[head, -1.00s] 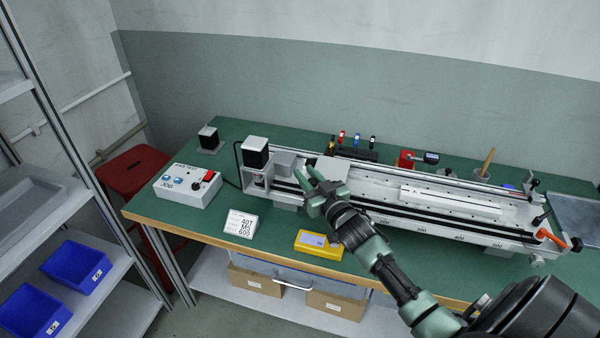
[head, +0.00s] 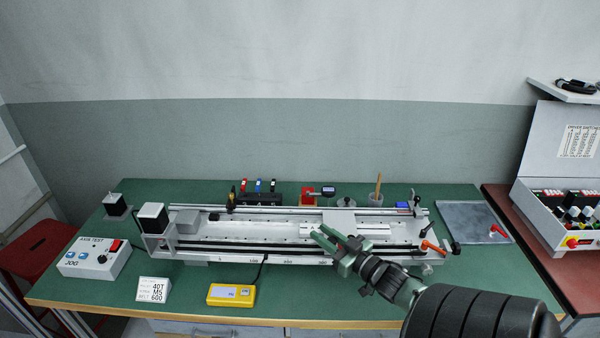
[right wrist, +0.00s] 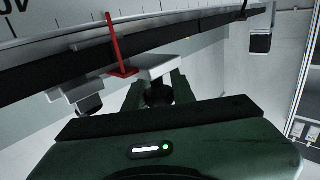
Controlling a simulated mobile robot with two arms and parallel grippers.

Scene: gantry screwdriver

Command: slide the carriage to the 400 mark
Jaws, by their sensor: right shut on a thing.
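My right gripper (head: 336,242) is at the front edge of the long pale linear rail (head: 225,246), right of its middle. In the right wrist view its fingers (right wrist: 157,92) close around a dark round part below a pale block of the carriage (right wrist: 166,66). A red pointer (right wrist: 117,48) stands beside that block against the rail's edge. In the head view my gripper and arm cover much of the carriage. Small scale marks (head: 287,263) run along the rail's front. The 400 mark cannot be read; my gripper covers that stretch. My left gripper is not in view.
A motor (head: 153,217) stands at the rail's left end, an orange lever (head: 433,247) at its right. A control box (head: 95,258), a white card (head: 153,290) and a yellow meter (head: 231,295) stand in front. A cable joins the meter and rail. A grey plate (head: 470,222) lies right.

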